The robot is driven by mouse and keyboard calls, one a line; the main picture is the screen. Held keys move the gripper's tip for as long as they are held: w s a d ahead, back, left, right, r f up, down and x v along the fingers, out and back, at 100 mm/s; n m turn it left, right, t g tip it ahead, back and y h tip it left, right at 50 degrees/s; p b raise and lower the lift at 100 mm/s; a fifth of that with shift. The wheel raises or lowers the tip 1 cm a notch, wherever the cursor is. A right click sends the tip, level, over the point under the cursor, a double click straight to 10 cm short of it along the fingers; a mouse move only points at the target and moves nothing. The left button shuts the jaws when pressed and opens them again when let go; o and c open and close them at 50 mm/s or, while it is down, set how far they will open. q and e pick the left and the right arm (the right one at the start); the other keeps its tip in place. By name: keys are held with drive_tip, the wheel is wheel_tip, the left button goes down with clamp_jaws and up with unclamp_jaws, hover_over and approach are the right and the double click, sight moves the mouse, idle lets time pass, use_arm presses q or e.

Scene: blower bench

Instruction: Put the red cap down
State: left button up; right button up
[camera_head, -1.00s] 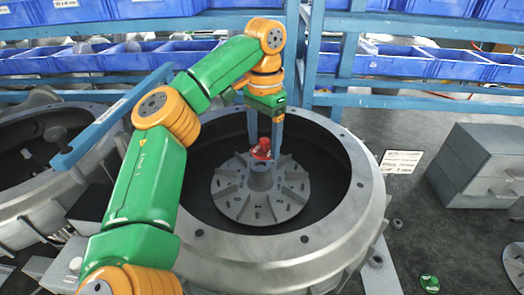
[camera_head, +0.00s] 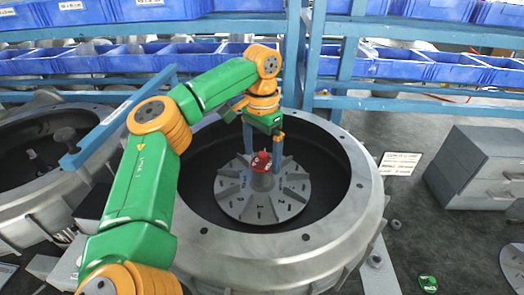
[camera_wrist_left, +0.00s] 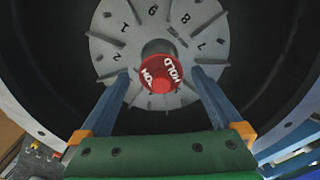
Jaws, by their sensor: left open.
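The red cap (camera_head: 261,162) with white lettering appears to sit on the central hub of the grey finned impeller (camera_head: 232,200), inside the large grey round housing. In the left wrist view the cap (camera_wrist_left: 160,77) lies between the two blue fingers of my left gripper (camera_wrist_left: 160,71), with gaps showing on both sides. My left gripper (camera_head: 262,160) is open, pointing down around the cap. Numbers are marked on the impeller (camera_wrist_left: 105,48) around the hub. The hub is partly hidden by the cap. My right gripper is not in view.
The round housing's rim (camera_head: 365,185) surrounds the impeller. A second grey housing (camera_head: 30,185) stands at left. Blue shelves with blue bins (camera_head: 400,63) run along the back. A grey drawer cabinet (camera_head: 480,165) stands at right. A green round item (camera_head: 428,283) lies on the floor.

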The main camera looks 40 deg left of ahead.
sight(262, 154)
use_arm(q)
wheel_tip(262, 154, up, 7)
drive_tip(key=shift+d+r, duration=0.15)
idle(0.4)
